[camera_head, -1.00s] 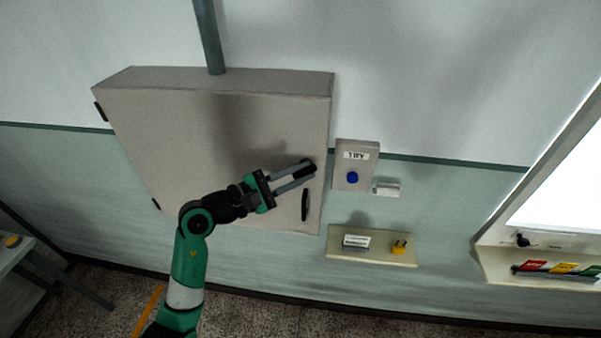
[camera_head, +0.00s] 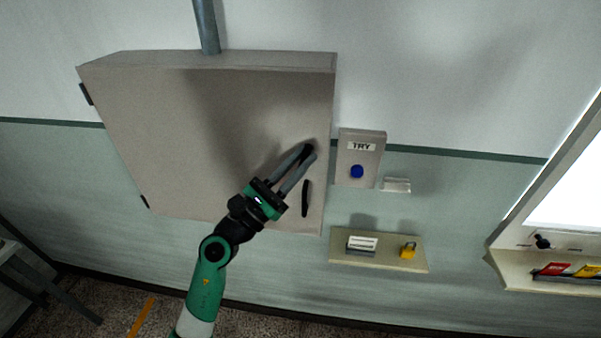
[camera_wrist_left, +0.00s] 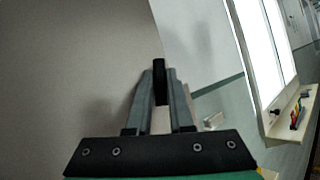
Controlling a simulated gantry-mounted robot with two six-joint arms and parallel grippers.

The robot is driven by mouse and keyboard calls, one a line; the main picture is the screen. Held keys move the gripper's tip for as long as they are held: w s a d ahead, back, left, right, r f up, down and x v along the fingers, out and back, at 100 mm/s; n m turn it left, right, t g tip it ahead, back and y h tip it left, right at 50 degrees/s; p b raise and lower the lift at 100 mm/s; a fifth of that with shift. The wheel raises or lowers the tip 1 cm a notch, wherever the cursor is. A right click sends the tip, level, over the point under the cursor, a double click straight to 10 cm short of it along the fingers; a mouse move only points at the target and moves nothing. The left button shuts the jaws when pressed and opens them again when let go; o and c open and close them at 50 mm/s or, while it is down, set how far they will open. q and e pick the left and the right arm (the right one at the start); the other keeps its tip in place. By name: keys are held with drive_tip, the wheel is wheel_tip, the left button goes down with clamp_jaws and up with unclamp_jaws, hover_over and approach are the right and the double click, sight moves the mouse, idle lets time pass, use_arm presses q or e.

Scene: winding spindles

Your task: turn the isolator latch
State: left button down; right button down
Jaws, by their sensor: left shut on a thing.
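My left gripper (camera_head: 308,152) reaches up to the right side of a grey wall cabinet (camera_head: 215,130). Its fingers are shut on a small black latch near the door's right edge; the fingers mostly cover it in the head view. In the left wrist view the black latch (camera_wrist_left: 159,80) stands upright between the two fingertips (camera_wrist_left: 159,92). A separate black door handle (camera_head: 305,198) sits just below the fingers on the same door. My right gripper does not show in either view.
Right of the cabinet is a grey box labelled TRY (camera_head: 361,147) with a blue button (camera_head: 357,171). Below it a shelf (camera_head: 385,262) carries a white card block (camera_head: 362,243) and a yellow padlock (camera_head: 408,250). A rack with coloured tags (camera_head: 556,269) is at far right.

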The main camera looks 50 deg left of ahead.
use_arm(q)
drive_tip(key=shift+f+n+t+y+b, duration=0.1)
drive_tip(key=shift+n+t+y+b, duration=0.8)
drive_tip(key=shift+n+y+b, duration=1.05)
drive_tip(key=shift+n+p, duration=0.3)
drive_tip(key=shift+n, duration=0.05)
drive_tip(key=c, duration=1.1)
unclamp_jaws()
drive_tip(key=b+v, duration=0.3)
drive_tip(key=v, duration=0.8)
drive_tip(key=shift+s+f, duration=0.15)
drive_tip(key=shift+s, duration=0.1)
drive_tip(key=shift+h, duration=0.25)
